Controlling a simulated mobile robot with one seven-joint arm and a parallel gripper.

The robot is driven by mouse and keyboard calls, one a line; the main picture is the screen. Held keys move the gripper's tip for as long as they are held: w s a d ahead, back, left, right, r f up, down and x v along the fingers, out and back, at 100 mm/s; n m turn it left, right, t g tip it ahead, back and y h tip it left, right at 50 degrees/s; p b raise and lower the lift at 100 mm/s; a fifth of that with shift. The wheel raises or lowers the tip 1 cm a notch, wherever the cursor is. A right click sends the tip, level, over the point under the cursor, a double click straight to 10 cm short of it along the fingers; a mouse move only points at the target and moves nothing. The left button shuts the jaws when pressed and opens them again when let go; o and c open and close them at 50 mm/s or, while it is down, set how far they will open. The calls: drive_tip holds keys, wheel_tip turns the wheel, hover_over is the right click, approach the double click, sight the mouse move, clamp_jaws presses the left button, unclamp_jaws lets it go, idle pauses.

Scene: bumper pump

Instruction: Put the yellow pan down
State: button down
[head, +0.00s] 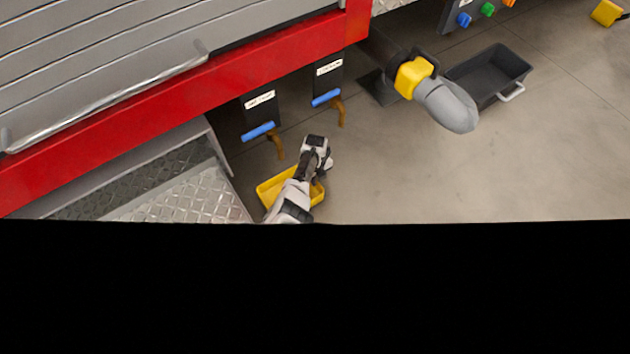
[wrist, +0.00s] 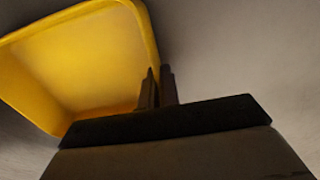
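The yellow pan (head: 268,192) is a shallow open tray below the red-edged vehicle side in the head view, partly hidden behind my arm. In the wrist view the pan (wrist: 85,60) fills the upper left, and its inside looks empty. My gripper (wrist: 159,88) has its two dark fingers close together, one on each side of the pan's right wall, so it is shut on that wall. In the head view my gripper (head: 318,186) is at the pan's right side, mostly covered by my wrist. I cannot tell whether the pan touches the floor.
Two blue-handled drain valves (head: 259,131) (head: 326,98) with brown spouts hang above and behind the pan. A diamond-plate step (head: 190,195) is to the left. A black pan (head: 505,75) and a grey hose end (head: 445,105) are at the upper right. The floor at right is clear.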

drive_tip(key=c, duration=2.1)
unclamp_jaws()
drive_tip(key=shift+f, duration=0.1)
drive_tip(key=o, duration=0.5)
drive_tip(key=shift+c, duration=0.2)
wheel_tip(320, 180, up, 12)
drive_tip(key=p, duration=0.6)
drive_tip(key=shift+r, duration=0.2)
